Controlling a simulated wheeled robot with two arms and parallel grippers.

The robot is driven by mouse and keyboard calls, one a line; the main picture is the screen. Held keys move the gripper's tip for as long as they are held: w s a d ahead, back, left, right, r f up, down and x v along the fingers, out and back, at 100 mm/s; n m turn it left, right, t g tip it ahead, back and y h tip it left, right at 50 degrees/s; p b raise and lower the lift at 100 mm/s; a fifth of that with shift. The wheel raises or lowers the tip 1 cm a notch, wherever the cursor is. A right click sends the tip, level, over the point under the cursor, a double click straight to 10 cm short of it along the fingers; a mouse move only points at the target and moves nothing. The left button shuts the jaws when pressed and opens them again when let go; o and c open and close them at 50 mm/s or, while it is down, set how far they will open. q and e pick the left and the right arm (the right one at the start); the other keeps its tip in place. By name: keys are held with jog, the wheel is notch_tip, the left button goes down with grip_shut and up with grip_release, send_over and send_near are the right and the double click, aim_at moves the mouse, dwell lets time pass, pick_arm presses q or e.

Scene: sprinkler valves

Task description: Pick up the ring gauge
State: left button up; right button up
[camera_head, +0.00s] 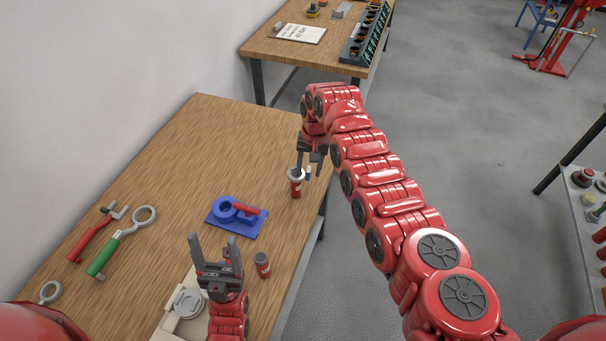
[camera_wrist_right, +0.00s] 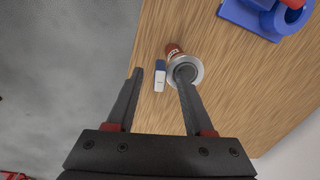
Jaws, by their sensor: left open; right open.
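A green-handled tool with a grey ring head, which looks like the ring gauge (camera_head: 145,216), lies on the left of the wooden table in the head view. A smaller grey ring (camera_head: 49,292) lies near the lower left, partly hidden by my arm. My left gripper (camera_head: 214,242) is open and empty, to the right of the green-handled tool and apart from it. My right gripper (camera_head: 312,163) is open at the table's right edge. In the right wrist view, its fingers (camera_wrist_right: 160,84) are above a red cylinder with a round metal top (camera_wrist_right: 197,69), with one fingertip overlapping that top.
A red-handled tool (camera_head: 86,238) lies beside the green one. A blue fixture (camera_head: 246,226) stands mid-table. A small red cylinder (camera_head: 262,265) and a beige tray (camera_head: 172,324) are near my left gripper. A small blue-and-white item (camera_wrist_right: 160,78) lies by the metal-topped cylinder.

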aim_at(309, 169)
jog(key=shift+f, duration=0.1)
jog(key=shift+c, duration=0.6)
grip_shut()
jog(key=shift+r, duration=0.4)
notch_tip(309, 169, up, 10)
jog(key=p, duration=0.1)
jog(key=shift+r, duration=0.15)
